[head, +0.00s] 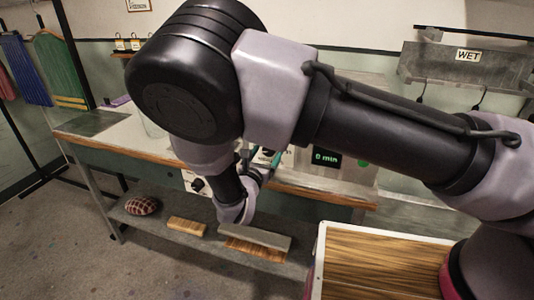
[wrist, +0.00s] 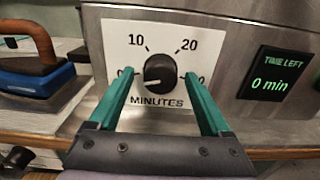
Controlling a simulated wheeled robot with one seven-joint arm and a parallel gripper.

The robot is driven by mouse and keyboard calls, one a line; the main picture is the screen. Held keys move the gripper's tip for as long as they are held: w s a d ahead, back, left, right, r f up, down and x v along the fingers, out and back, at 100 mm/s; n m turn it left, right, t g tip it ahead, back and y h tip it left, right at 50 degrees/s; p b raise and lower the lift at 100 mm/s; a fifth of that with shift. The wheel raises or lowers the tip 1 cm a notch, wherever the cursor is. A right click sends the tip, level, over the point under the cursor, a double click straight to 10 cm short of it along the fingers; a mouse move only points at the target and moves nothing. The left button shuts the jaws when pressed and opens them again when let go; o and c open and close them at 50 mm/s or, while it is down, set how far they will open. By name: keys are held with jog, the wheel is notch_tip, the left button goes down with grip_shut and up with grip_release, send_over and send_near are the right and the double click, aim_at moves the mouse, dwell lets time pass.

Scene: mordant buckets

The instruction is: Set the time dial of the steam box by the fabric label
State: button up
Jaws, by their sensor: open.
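The steam box (wrist: 225,60) has a white dial plate marked 10 and 20 above the word MINUTES. A black time dial (wrist: 160,70) sits at its middle, with a white mark towards the lower left, near the 0. The number on the right is partly hidden by a finger. The display (wrist: 270,84) reads TIME LEFT 0 min; it also shows in the head view (head: 327,158). My gripper (wrist: 158,76) is open, its teal fingers either side of the dial with gaps visible. In the head view my arm hides the dial. I cannot make out a fabric label.
A blue iron (wrist: 35,75) with a wooden handle stands left of the box. Wooden blocks (head: 187,226) and a checked bundle (head: 142,205) lie on the lower shelf. A wood-topped surface (head: 375,265) is at front right. Open floor (head: 60,245) lies at left.

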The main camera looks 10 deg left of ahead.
jog(key=shift+w, duration=0.15)
grip_shut()
jog(key=shift+m, duration=0.5)
jog(key=m, duration=0.5)
jog(key=shift+m, duration=0.3)
jog(key=m, duration=0.3)
jog(key=shift+m, duration=2.1)
